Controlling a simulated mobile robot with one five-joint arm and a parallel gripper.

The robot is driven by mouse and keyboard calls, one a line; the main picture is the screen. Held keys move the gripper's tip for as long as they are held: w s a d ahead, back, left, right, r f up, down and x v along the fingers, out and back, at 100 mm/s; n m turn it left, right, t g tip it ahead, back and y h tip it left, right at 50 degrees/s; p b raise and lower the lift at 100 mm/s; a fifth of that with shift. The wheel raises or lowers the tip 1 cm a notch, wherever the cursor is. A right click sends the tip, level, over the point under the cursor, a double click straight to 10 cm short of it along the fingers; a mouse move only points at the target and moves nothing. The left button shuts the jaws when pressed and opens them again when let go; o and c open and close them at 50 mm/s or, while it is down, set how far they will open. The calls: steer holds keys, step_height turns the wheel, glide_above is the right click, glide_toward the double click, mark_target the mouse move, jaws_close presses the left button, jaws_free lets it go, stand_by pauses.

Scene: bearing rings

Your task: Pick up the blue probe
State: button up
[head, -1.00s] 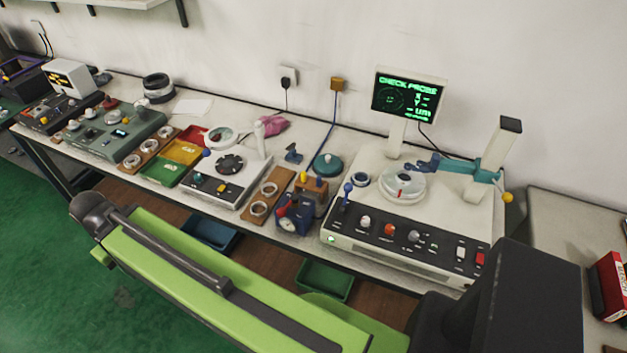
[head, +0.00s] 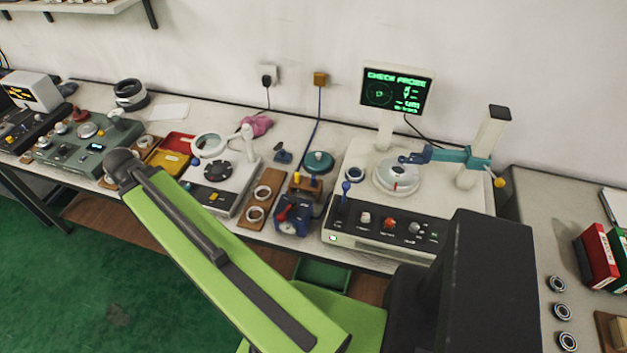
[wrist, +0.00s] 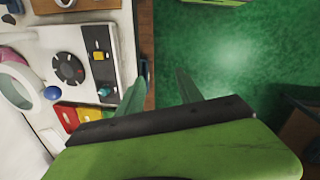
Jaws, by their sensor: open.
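A small blue piece (head: 283,154) stands on the bench below the wall socket in the head view; I cannot tell whether it is the probe. Another dark blue piece (head: 416,156) sits at the end of the teal arm (head: 462,157) on the right measuring machine, over its round table (head: 397,178). My gripper (wrist: 163,68) shows in the wrist view, with two fingers apart and nothing between them. It is above the bench's front edge and the green floor, away from both blue pieces. The gripper itself is not visible in the head view.
A screen (head: 397,91) reads "CHECK PROBE". A blue-bodied device (head: 292,217) and a ring board (head: 262,198) stand left of the measuring machine. Bearing rings (head: 560,311) lie on the right table near a red binder (head: 597,257). Green floor (head: 70,270) is open at left.

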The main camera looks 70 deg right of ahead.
steer(key=s+d+r+n+g+h+p, duration=0.1)
steer(key=s+d+r, duration=0.1)
steer(key=s+d, duration=0.5)
steer(key=s+d+r+n+p, duration=0.1)
steer(key=s+d+n, duration=0.15)
steer(key=d, duration=0.75)
steer(key=n+g+p, duration=0.2)
steer(key=n, duration=0.1)
glide_toward(313, 177)
steer(key=shift+h, duration=0.4)
steer(key=b+x, duration=0.2)
steer(key=b, duration=0.4)
steer(key=b+x, duration=0.3)
steer(key=b, duration=0.3)
steer(key=shift+s+a, duration=0.2)
steer(key=shift+s, duration=0.2)
steer(key=b+x, duration=0.3)
steer(key=w+b+x, duration=0.1)
steer(key=b+x, duration=0.1)
steer(key=shift+s+a+f, duration=0.1)
steer(key=shift+f, duration=0.25)
steer(key=shift+s, duration=0.1)
steer(key=shift+r, duration=0.1)
jaws_close()
